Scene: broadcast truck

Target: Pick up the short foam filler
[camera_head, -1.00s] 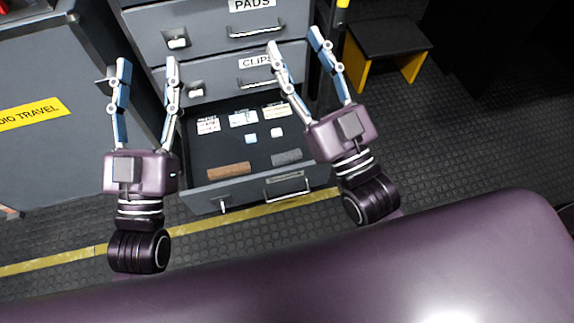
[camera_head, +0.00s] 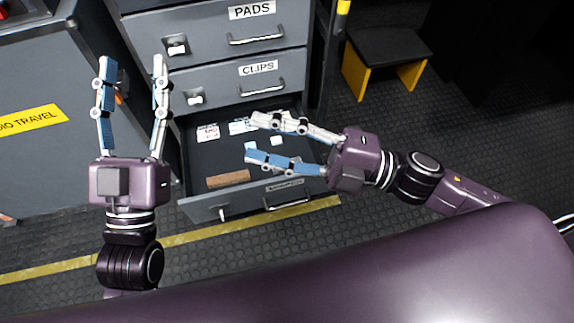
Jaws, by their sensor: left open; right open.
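The open bottom drawer (camera_head: 240,204) holds a brown block (camera_head: 228,180) at its front left. A dark grey foam-like block, seen earlier at the drawer's front right, is now hidden behind my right gripper's lower finger. I cannot tell for sure which piece is the short foam filler. My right gripper (camera_head: 250,137) is open and empty, over the drawer with its fingers pointing left. My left gripper (camera_head: 133,62) is open and empty, left of the drawer with its fingers pointing up in the picture.
Labelled cards (camera_head: 208,132) lie at the back of the drawer. Closed drawers marked PADS (camera_head: 215,32) and CLIPS (camera_head: 225,80) stand above it. A black step stool (camera_head: 390,45) with yellow legs stands at right. A grey cabinet (camera_head: 50,160) is at left.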

